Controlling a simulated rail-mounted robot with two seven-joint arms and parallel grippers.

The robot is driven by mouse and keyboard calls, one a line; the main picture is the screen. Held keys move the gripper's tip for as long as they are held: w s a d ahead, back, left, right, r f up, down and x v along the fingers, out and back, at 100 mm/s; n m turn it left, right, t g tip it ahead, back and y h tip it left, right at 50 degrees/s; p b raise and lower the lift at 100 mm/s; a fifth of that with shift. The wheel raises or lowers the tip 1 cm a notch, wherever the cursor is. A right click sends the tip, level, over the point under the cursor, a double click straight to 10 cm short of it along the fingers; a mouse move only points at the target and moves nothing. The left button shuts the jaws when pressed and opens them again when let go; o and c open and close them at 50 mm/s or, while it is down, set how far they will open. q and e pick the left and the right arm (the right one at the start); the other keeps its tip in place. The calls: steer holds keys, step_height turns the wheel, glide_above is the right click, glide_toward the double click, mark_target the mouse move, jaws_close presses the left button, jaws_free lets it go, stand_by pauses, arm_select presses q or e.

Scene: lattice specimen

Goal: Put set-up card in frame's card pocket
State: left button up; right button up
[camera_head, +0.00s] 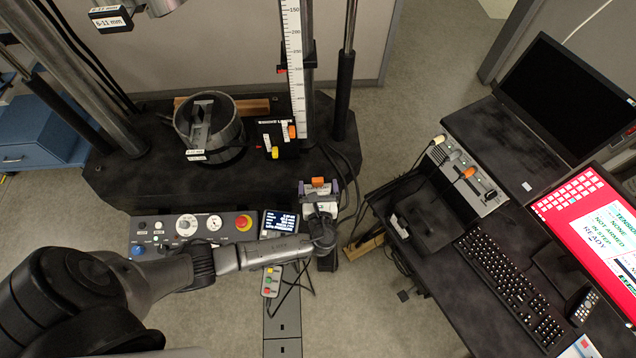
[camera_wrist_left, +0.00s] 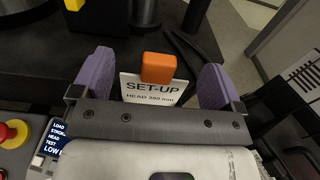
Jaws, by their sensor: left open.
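The set-up card (camera_wrist_left: 150,92) is white with black "SET-UP" lettering and has an orange tab (camera_wrist_left: 158,68) on top. In the head view the orange tab (camera_head: 318,182) shows at the front edge of the test frame's black base. My left gripper (camera_head: 319,189) is open around the card. In the left wrist view its purple fingers (camera_wrist_left: 156,80) stand on either side, with a gap at each side of the card. The card's lower part is hidden behind the gripper body. I cannot make out the card pocket for certain; a black panel (camera_head: 277,138) with orange and yellow parts is on the frame.
A control panel with a red stop button (camera_head: 243,222) and a small display (camera_head: 279,222) lie left of the gripper. A round pot (camera_head: 209,128) stands on the base (camera_head: 150,185). A desk with a keyboard (camera_head: 510,285) and monitors is at right. Cables hang beside the gripper.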

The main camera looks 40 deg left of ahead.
arm_select(q)
steer(key=shift+p+v, duration=0.75)
steer(key=shift+v, duration=1.1)
steer(key=shift+s, duration=0.1)
steer(key=b+v, duration=0.1)
steer(key=v, duration=1.2)
steer(key=shift+s+d+b, duration=0.25)
steer(key=shift+s+b, duration=0.05)
steer(key=shift+b, duration=0.1)
